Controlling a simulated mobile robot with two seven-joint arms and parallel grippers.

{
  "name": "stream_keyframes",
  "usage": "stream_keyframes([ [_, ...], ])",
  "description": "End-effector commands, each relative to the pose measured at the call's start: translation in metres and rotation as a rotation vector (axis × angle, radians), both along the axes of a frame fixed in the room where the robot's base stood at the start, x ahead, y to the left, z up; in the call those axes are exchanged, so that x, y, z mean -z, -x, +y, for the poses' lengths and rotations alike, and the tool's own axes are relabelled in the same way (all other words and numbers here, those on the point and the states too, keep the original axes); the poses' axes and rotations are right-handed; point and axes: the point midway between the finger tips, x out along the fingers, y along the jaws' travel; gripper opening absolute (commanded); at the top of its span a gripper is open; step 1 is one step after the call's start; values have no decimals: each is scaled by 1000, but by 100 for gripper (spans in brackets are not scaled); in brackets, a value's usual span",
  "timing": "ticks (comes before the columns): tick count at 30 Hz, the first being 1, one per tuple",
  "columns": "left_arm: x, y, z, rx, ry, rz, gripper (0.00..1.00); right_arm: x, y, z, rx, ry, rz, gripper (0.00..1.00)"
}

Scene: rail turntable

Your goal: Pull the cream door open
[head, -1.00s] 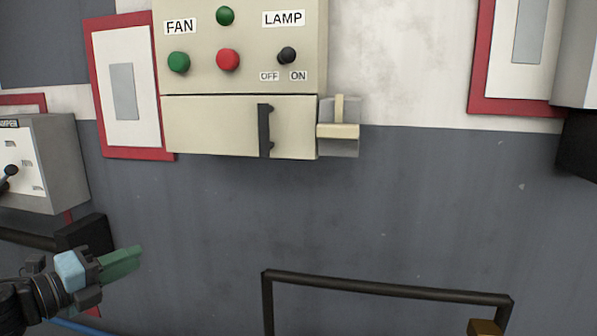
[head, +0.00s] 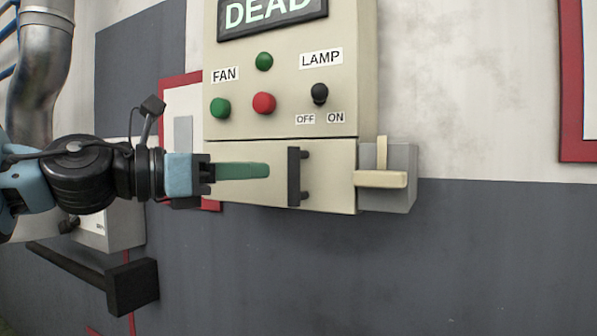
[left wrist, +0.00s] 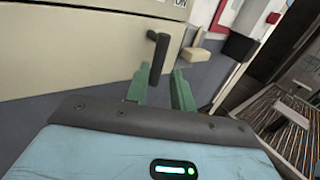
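The cream door (head: 332,172) is the low panel under the switches of a cream wall box, and it looks shut. Its dark upright bar handle (head: 294,178) sits right of the door's middle. My left gripper (head: 264,171) comes in from the left, its green fingers pointing at the handle with a small gap left. In the left wrist view the fingers (left wrist: 160,82) are apart and empty, and the handle (left wrist: 159,56) shows just beyond, roughly between them. The door (left wrist: 85,45) fills the upper left there. My right gripper is not in view.
A grey block with a cream lever (head: 381,179) sits at the door's right edge. Above are a FAN green button (head: 220,108), a red button (head: 264,103) and the LAMP switch (head: 319,93). A black bar (head: 132,287) juts out lower left. Wall below the door is clear.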

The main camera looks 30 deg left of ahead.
Motion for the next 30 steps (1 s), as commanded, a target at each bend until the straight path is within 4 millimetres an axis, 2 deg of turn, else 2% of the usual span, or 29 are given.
stream_keyframes([
  [21, 2, -55, -31, -1, 1, 4, 24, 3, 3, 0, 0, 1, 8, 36],
  [30, 0, -66, -38, -1, 3, 2, 24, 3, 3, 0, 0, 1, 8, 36],
])
